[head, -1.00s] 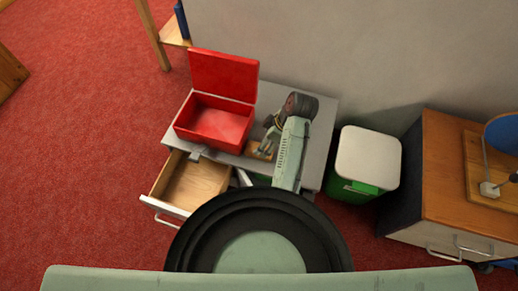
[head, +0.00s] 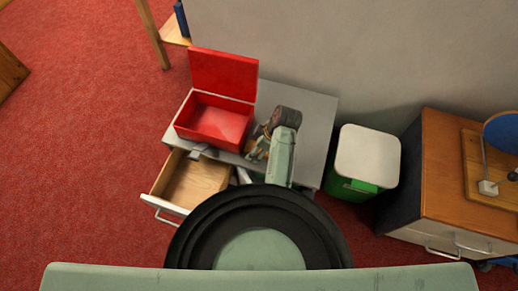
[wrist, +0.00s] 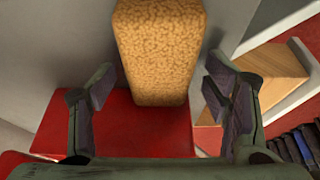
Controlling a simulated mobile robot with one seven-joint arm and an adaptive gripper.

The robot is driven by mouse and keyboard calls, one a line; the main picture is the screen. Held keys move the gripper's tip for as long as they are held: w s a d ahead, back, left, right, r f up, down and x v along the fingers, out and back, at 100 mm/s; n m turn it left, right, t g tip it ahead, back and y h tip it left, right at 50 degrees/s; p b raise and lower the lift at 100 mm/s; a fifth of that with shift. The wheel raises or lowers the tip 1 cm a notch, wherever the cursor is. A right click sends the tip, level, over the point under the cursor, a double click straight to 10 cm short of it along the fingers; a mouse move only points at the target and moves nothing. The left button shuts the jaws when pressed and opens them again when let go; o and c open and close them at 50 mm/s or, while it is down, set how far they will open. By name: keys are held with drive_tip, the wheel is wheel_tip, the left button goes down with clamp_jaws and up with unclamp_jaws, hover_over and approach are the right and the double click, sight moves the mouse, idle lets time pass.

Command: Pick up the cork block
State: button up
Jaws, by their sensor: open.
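The cork block (wrist: 158,50) is a tan, speckled block in the upper middle of the wrist view. It lies between the two spread fingers of my gripper (wrist: 158,92), with a gap visible on each side. My gripper is open and holds nothing. In the head view my gripper (head: 257,148) is low over the grey cabinet top (head: 313,120), just right of the red box. There the cork block is mostly or wholly hidden by my gripper and arm.
The open red box (head: 212,120) stands close left of my gripper, lid raised; it also shows in the wrist view (wrist: 115,125). A drawer (head: 195,184) is pulled out in front. A white-lidded green bin (head: 368,157) stands right of the cabinet. The cabinet top's right part is clear.

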drive_tip(key=shift+f, duration=0.25)
drive_tip(key=shift+c, duration=0.6)
drive_tip(key=c, duration=1.1)
